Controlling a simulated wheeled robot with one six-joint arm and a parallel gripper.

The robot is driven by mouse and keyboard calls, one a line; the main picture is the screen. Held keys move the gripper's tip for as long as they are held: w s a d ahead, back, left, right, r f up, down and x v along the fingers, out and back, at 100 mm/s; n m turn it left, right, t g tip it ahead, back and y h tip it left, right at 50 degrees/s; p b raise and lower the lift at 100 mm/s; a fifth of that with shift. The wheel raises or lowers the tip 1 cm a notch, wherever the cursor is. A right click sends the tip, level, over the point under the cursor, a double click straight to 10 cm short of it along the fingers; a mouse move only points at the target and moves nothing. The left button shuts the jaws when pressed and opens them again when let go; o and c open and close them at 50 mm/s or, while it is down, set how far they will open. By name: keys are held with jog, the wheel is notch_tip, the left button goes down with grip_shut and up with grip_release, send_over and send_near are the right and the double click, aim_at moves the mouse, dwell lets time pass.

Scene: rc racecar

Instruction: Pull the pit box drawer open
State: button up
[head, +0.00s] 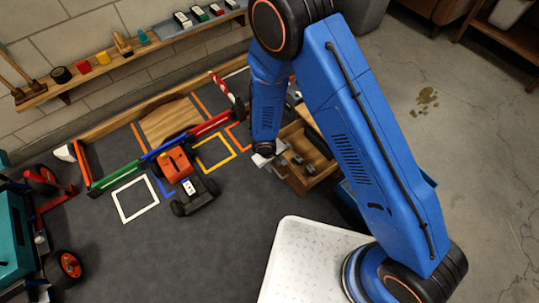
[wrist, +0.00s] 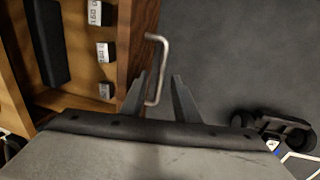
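The pit box drawer (head: 323,170) is wooden and stands pulled out, with its inside and contents visible beside my arm in the head view. In the wrist view its wooden front (wrist: 141,35) is at the upper left, with a metal bar handle (wrist: 158,68) on its outer side. My gripper (wrist: 160,95) is open, with one finger on each side of the handle's near end. I cannot tell whether either finger touches the handle. In the head view my gripper (head: 264,150) is at the drawer's left end, partly hidden by my arm. My arm also hides much of the pit box.
An orange and black RC car (head: 186,180) sits on the grey mat left of the drawer, among coloured square outlines. The mat's front middle (head: 200,255) is clear.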

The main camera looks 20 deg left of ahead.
notch_tip(320, 180, up, 16)
jog(key=s+a, duration=0.2)
jog(key=shift+s, duration=0.2)
jog(key=shift+d, duration=0.1)
dwell(0.6)
jog(key=w+d+r+m+t+y, duration=0.1)
jog(key=w+d+r+m, duration=0.25)
jog(key=d+r, duration=0.95)
jog(key=w+d+r+m, duration=0.2)
jog(key=w+d+r, duration=0.2)
jog(key=d+r, duration=0.85)
jog(key=s+d+r+m, duration=0.1)
jog(key=s+d+r, duration=0.3)
jog(key=d+r, duration=0.15)
jog(key=s+d+r+m, duration=0.2)
jog(key=s+d+r, duration=0.2)
jog(key=d, duration=0.3)
jog(key=s+d+r+m+t, duration=0.2)
jog(key=s+d, duration=0.4)
jog(key=s, duration=0.4)
jog(key=shift+s+d+r, duration=0.3)
jog(key=shift+d+r, duration=0.1)
jog(key=shift+r, duration=0.25)
